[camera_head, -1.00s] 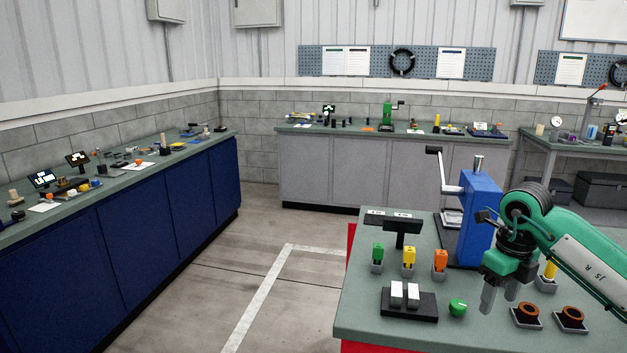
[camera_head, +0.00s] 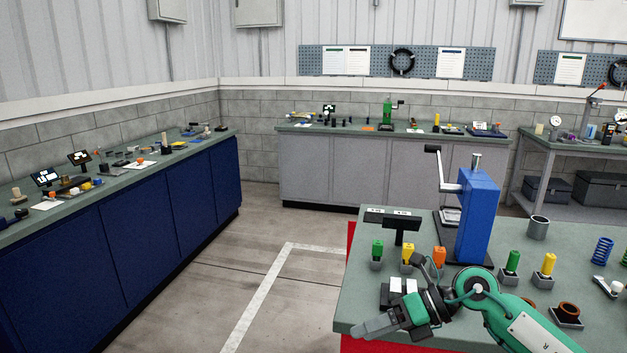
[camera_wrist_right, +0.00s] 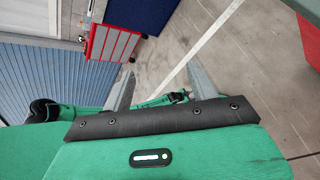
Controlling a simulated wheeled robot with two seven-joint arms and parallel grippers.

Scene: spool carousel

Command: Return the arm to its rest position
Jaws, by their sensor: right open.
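My right arm (camera_head: 520,325) is green and comes in from the lower right in the head view. Its gripper (camera_head: 366,328) points left over the front edge of the near bench (camera_head: 350,290). In the right wrist view the two grey fingers of the right gripper (camera_wrist_right: 160,82) stand wide apart with nothing between them. Floor and a red cabinet (camera_wrist_right: 112,42) show beyond them. The arm hides part of the bench front, including most of a dark block with white tops (camera_head: 395,285). My left gripper is not seen in the head view.
A blue crank machine (camera_head: 480,215) stands on the near bench behind the arm. Green (camera_head: 377,250), yellow (camera_head: 407,253) and orange (camera_head: 439,257) pieces stand left of it. The floor at left is clear.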

